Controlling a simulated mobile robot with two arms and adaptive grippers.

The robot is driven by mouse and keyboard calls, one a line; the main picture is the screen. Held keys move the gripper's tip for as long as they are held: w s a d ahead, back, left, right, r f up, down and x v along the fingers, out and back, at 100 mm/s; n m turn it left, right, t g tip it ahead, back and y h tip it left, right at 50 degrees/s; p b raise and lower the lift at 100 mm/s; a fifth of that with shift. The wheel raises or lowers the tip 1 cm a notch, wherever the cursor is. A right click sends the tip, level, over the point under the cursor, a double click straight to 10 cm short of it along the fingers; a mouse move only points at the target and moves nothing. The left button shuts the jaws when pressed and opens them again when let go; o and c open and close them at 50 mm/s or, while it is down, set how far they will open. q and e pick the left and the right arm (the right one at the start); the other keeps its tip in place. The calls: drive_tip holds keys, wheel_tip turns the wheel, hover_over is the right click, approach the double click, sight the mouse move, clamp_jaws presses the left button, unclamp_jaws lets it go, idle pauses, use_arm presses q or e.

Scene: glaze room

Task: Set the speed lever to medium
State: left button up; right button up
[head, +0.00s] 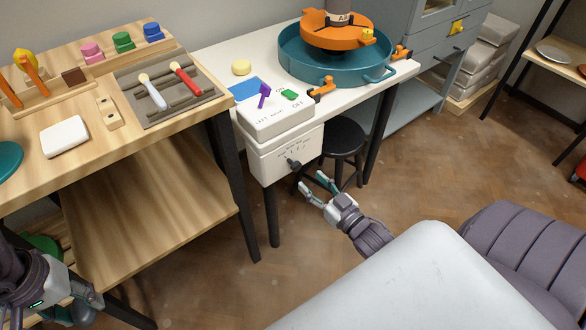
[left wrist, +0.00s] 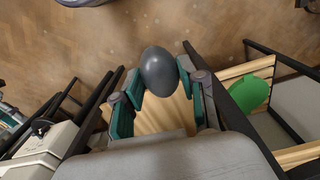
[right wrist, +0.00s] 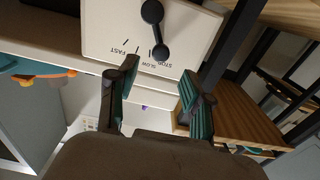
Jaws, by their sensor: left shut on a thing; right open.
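The black speed lever (head: 292,163) is on the front of the white control box (head: 268,158) under the white table. In the right wrist view the lever (right wrist: 153,28) has one knobbed end near the SLOW mark, with FAST to the left and STOP to the right; which mark it points at exactly is hard to tell. My right gripper (head: 314,186) is open and empty, just below and right of the lever, apart from it. My left gripper (head: 86,298) is at the lower left, shut on a dark grey rounded thing (left wrist: 158,70).
The wooden bench (head: 150,165) with tools stands left, its shelf below. A black stool (head: 343,137) stands behind my right gripper. The teal wheel basin (head: 310,68) sits on the white table (head: 220,60). Floor in front is clear.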

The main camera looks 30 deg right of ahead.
sight(297, 168)
drive_tip(key=w, duration=0.5)
drive_tip(key=w+b, duration=0.1)
drive_tip(key=w, duration=0.2)
drive_tip(key=shift+a, duration=0.3)
drive_tip(key=shift+s, duration=0.1)
drive_tip(key=shift+c, duration=0.3)
clamp_jaws()
